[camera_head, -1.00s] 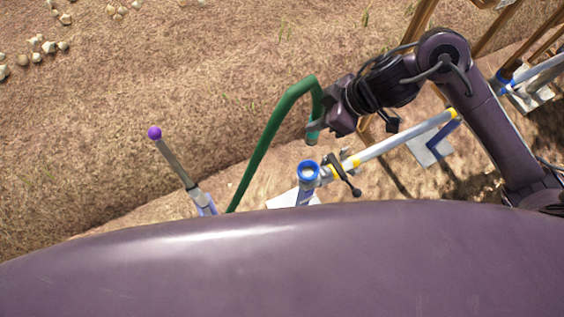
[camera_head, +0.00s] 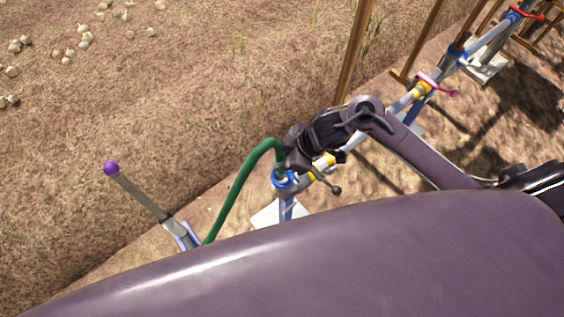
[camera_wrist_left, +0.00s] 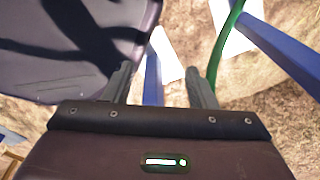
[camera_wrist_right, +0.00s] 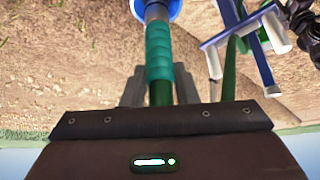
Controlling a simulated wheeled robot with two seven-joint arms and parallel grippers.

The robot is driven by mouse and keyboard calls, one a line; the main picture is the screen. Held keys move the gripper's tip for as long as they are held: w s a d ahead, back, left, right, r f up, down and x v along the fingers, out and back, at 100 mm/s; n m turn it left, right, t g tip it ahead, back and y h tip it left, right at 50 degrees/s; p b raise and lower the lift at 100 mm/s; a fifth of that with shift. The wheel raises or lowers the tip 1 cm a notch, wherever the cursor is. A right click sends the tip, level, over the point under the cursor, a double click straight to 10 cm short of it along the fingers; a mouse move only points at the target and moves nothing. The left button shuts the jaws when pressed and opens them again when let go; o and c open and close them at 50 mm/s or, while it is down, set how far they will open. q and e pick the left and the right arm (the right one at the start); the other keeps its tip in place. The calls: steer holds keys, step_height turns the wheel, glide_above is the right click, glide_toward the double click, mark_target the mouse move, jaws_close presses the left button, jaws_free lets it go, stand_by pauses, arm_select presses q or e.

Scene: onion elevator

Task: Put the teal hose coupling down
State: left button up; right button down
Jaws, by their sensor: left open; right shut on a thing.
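The teal hose coupling (camera_wrist_right: 158,50) is gripped between the fingers of my right gripper (camera_wrist_right: 158,88) in the right wrist view. It is on the end of a green hose (camera_head: 240,182). In the head view my right gripper (camera_head: 282,160) is at a blue-ringed pipe mouth (camera_head: 283,184), with the coupling's end at or in it. The blue ring (camera_wrist_right: 152,9) surrounds the coupling's far end in the right wrist view; how deep it sits I cannot tell. My left gripper (camera_wrist_left: 162,82) is open and empty, and is outside the head view.
A grey lever with a purple knob (camera_head: 111,168) stands to the left. A pipe with yellow bands (camera_head: 400,103) runs up to the right, with a black handle (camera_head: 326,181) near the mouth. Wooden posts (camera_head: 355,50) stand behind. Open soil lies at upper left.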

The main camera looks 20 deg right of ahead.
step_height(320, 180, down, 2)
steer(key=shift+f, duration=0.1)
steer(key=c, duration=1.1)
jaws_free()
steer(key=shift+c, duration=0.2)
arm_select(q)
steer(key=shift+s+d+f, duration=0.15)
steer(key=shift+d+f, duration=0.1)
steer(key=shift+d, duration=0.3)
arm_select(e)
steer(key=shift+d, duration=0.1)
arm_select(q)
steer(key=shift+a+r+p, duration=0.1)
steer(key=shift+r+p, duration=0.6)
steer(key=shift+r, duration=0.1)
arm_select(e)
steer(key=v, duration=1.2)
steer(key=shift+a, duration=0.2)
